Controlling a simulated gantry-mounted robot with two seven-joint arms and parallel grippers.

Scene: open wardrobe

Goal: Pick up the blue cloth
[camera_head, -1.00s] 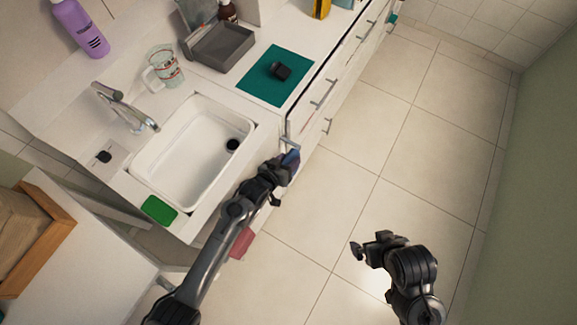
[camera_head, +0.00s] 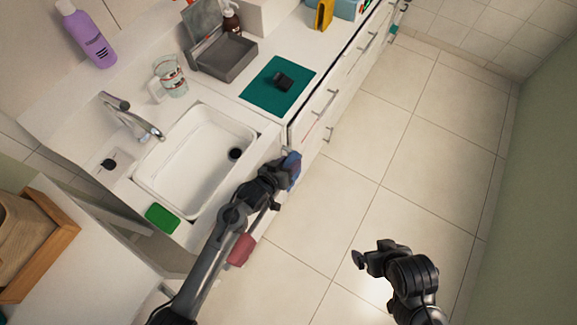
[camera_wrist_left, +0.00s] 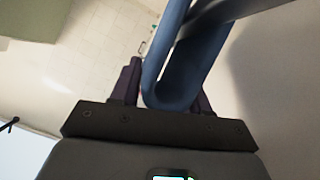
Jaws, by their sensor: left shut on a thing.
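The blue cloth (camera_head: 292,166) is at the fingertips of my left gripper (camera_head: 284,173), beside the front corner of the counter by the sink. In the left wrist view the cloth (camera_wrist_left: 182,72) hangs in a folded loop between the dark fingers. My left gripper (camera_wrist_left: 160,92) is shut on it. A grey bar-like strip passes close to the cloth at the top of that view; I cannot tell whether they touch. My right gripper (camera_head: 366,256) hangs over the floor at the lower right, away from the cloth; its jaw opening is unclear.
The white sink (camera_head: 196,158) with its tap (camera_head: 140,122) lies left of the gripper. A green sponge (camera_head: 162,218) sits at the sink's front edge. A red item (camera_head: 241,250) shows beside my left arm. Drawer handles (camera_head: 329,134) project along the counter front. The tiled floor to the right is clear.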

